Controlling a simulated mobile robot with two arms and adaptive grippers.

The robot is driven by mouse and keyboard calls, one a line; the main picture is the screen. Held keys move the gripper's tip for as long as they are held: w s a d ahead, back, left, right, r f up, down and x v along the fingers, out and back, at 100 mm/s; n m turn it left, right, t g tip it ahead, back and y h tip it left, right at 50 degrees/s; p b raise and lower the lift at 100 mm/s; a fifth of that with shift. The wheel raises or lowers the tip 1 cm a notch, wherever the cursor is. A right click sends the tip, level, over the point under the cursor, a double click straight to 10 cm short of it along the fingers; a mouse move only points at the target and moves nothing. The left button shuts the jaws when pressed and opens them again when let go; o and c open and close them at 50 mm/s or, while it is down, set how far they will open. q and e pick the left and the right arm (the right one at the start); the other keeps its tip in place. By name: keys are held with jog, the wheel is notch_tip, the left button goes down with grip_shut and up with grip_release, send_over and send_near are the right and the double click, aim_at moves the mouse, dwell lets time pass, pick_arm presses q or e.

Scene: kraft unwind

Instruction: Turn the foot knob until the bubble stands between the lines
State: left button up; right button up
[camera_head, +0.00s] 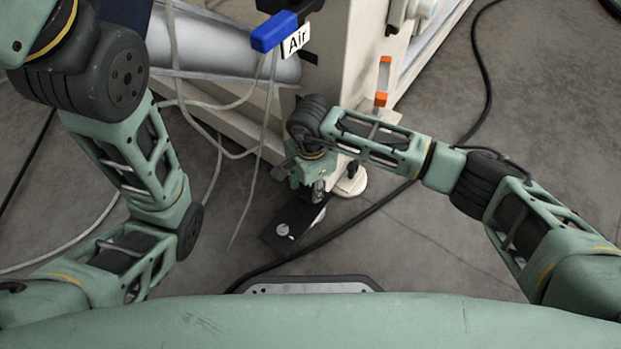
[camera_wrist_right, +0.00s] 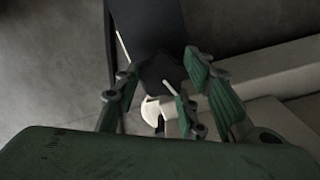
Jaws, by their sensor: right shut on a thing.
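My right gripper (camera_head: 316,190) reaches down beside the machine's lower corner. In the right wrist view its fingers (camera_wrist_right: 160,88) are closed around a dark, lobed foot knob (camera_wrist_right: 160,72). The fingers and hand hide part of the knob. A white round foot pad (camera_head: 350,184) stands on the floor just right of the gripper. It also shows in part in the wrist view (camera_wrist_right: 151,110). A small level with orange ends (camera_head: 382,98) sits on the machine above; its bubble and lines are too small to read. My left gripper is outside the view.
The cream machine frame (camera_head: 345,75) rises behind the gripper. A black plate with a pale disc (camera_head: 275,240) lies on the floor in front. Hoses and a black cable (camera_head: 340,232) cross the floor.

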aim_at(311, 190)
jog(key=shift+s+d+f+m, duration=0.1)
jog(key=shift+s+m, duration=0.15)
jog(key=shift+m, duration=0.35)
jog(key=o, duration=1.1)
jog(key=shift+w, duration=0.1)
jog(key=shift+r, duration=0.45)
notch_tip(311, 190, up, 11)
jog(key=shift+r, duration=0.1)
